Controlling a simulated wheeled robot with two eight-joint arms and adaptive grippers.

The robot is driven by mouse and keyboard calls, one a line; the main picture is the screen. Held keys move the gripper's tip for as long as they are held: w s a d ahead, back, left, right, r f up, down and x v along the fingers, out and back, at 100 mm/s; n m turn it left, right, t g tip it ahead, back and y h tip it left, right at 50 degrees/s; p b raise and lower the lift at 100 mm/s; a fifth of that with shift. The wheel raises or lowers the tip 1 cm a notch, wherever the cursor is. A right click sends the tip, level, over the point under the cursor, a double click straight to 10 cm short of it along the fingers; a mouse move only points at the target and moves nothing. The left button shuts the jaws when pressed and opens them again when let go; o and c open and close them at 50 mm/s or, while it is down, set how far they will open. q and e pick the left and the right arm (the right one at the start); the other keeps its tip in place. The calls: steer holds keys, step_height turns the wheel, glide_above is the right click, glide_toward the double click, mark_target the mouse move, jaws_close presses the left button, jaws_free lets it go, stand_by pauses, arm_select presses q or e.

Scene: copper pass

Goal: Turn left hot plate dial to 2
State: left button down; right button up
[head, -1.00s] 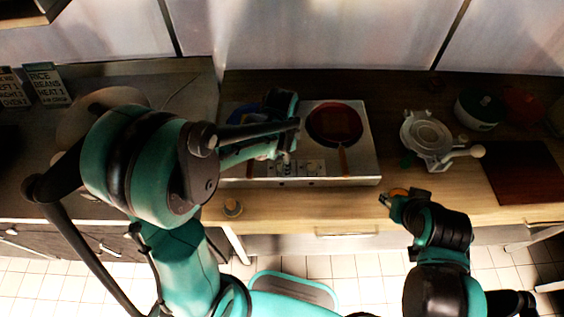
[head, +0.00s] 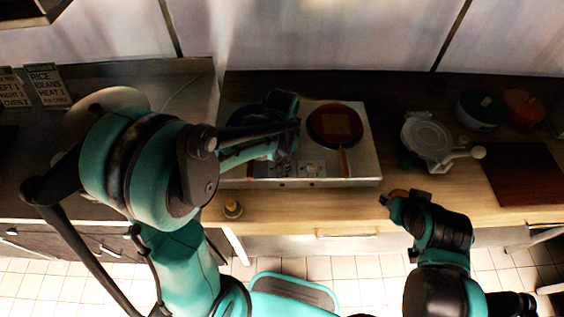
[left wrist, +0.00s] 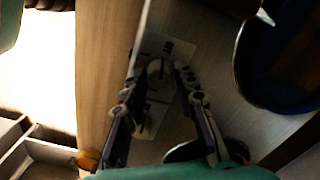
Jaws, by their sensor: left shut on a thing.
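The silver hot plate unit (head: 362,150) stands on the wooden counter. A red pan (head: 335,122) sits on its right burner, and a blue pan (head: 245,114) at its left burner is mostly hidden by my arm. My left gripper (head: 284,158) is at the front panel of the unit. In the left wrist view its fingers (left wrist: 158,82) close around the left dial (left wrist: 156,68), on a pale label plate (left wrist: 160,47). The dial's setting is too dim to read. My right gripper (head: 386,200) is by the counter's front edge, away from the unit; its jaws are unclear.
A small yellow-brown item (head: 233,209) stands near the front edge. To the right are a grey press (head: 428,137) with a handle, lidded pots (head: 482,108) and a dark red board (head: 522,172). Written cards (head: 47,85) stand at the far left.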

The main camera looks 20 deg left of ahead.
arm_select(q)
steer(key=n, duration=0.5)
steer(key=shift+b, duration=0.3)
steer(key=n, duration=0.5)
steer(key=shift+n, duration=0.4)
steer(key=n, duration=0.5)
steer(key=shift+b, duration=0.4)
steer(key=n, duration=0.6)
steer(key=shift+n, duration=0.3)
steer(key=c, duration=1.2)
jaws_free()
